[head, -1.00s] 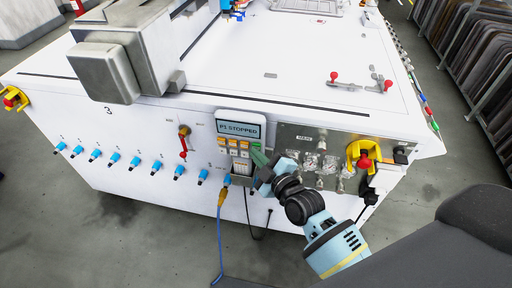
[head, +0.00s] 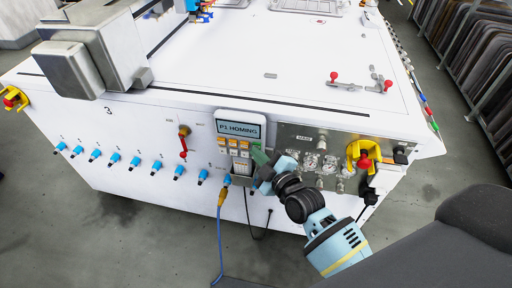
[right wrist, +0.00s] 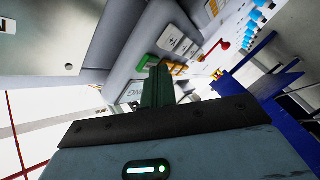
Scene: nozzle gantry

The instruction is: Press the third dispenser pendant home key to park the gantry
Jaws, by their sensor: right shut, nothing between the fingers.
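The pendant (head: 239,150) is a grey handset on the front face of the white machine marked 3. Its screen (head: 239,129) reads "P1 HOMING". Orange and pale keys (head: 233,146) sit below the screen, and part of the key area is hidden by my gripper. My right gripper (head: 258,158) is shut and empty, its green fingers at the right side of the keypad. In the right wrist view the fingers (right wrist: 158,88) point at the pendant; I cannot tell whether they touch a key. The grey metal gantry head (head: 70,68) stands at upper left. My left gripper is out of view.
A steel panel with gauges (head: 318,160) and a yellow-and-red switch (head: 363,157) lie right of the pendant. A red-handled valve (head: 183,141) and a row of blue fittings (head: 135,161) lie left. A blue cable (head: 220,235) hangs below.

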